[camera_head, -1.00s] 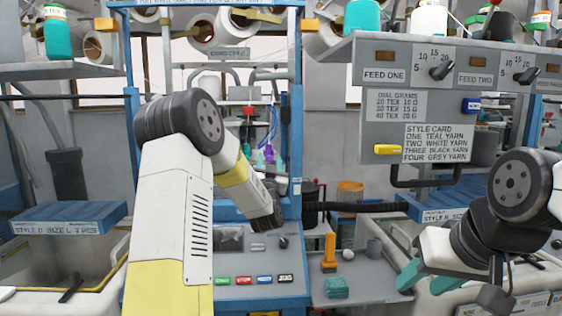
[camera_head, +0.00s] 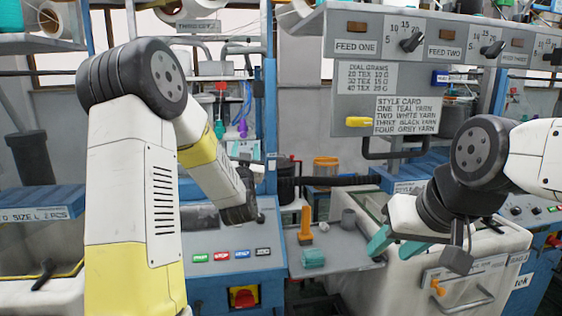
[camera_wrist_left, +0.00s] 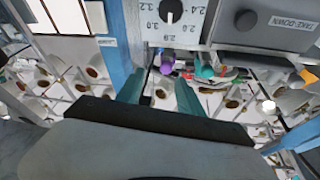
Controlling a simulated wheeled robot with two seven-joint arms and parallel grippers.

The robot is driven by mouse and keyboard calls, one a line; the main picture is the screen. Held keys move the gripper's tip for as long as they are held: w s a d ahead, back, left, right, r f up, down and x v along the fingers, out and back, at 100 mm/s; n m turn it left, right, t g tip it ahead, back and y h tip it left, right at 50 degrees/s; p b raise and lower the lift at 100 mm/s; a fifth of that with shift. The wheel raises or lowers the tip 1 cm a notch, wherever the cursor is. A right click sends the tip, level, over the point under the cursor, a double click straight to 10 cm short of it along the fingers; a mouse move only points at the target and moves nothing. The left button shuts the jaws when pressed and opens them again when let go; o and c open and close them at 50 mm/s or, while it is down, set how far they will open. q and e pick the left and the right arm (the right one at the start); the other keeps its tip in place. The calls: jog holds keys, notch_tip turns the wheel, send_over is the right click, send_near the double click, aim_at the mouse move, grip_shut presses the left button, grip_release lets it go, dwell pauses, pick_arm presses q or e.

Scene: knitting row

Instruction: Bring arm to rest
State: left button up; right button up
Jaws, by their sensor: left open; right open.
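My left arm rises from the lower left of the head view and bends at a dark joint. Its wrist (camera_head: 238,200) reaches down in front of the blue machine, and its fingers are hidden there. In the left wrist view my left gripper (camera_wrist_left: 160,92) shows two teal fingers spread apart with nothing between them. They point toward a dial panel (camera_wrist_left: 175,20). My right gripper (camera_head: 385,245) has teal fingers apart and empty, over the near edge of the grey shelf and beside the white bin (camera_head: 440,265).
A control panel (camera_head: 215,240) with coloured buttons and a red knob (camera_head: 243,297) stands below my left wrist. A feed panel (camera_head: 405,85) overhangs at upper right.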

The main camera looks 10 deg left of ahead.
pick_arm(q)
jog(key=s+d+m+g+h, duration=0.1)
jog(key=s+d+g+h, duration=0.5)
jog(key=s, duration=0.4)
jog(key=s+f+g, duration=0.3)
jog(key=s+g, duration=0.1)
jog(key=s, duration=0.9)
jog(key=s+f+n+g, duration=0.1)
jog(key=s+f+g, duration=0.2)
jog(key=s, duration=1)
jog(key=shift+s+a+g, duration=0.2)
jog(key=shift+a+g, duration=0.1)
jog(key=shift+g, duration=0.8)
